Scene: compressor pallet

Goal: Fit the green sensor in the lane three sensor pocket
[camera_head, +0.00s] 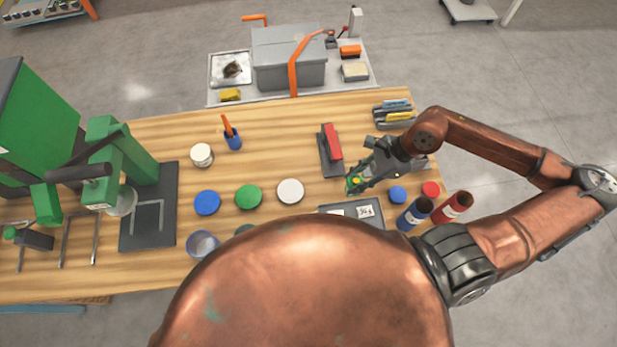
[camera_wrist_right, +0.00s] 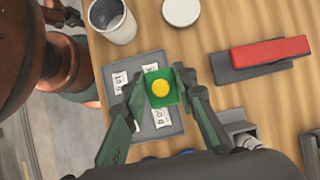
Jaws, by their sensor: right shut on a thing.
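The green sensor (camera_wrist_right: 160,86), a small green block with a yellow round top, sits between the fingertips of my right gripper (camera_wrist_right: 157,97). In the head view my right gripper (camera_head: 357,182) is over the right part of the bench, with the green and yellow just visible at its tips. A grey plate (camera_wrist_right: 150,61) with white printed labels lies beneath the sensor in the wrist view. It also shows in the head view (camera_head: 378,224), partly hidden by my body. The sensor appears above the plate and covers part of it. No lane three pocket can be told apart. My left gripper is not in view.
A red-topped block on a dark base (camera_head: 331,148) stands beyond the gripper. Blue (camera_head: 415,214) and red (camera_head: 455,208) bottles stand right of the plate. A green press (camera_head: 130,165) stands far left.

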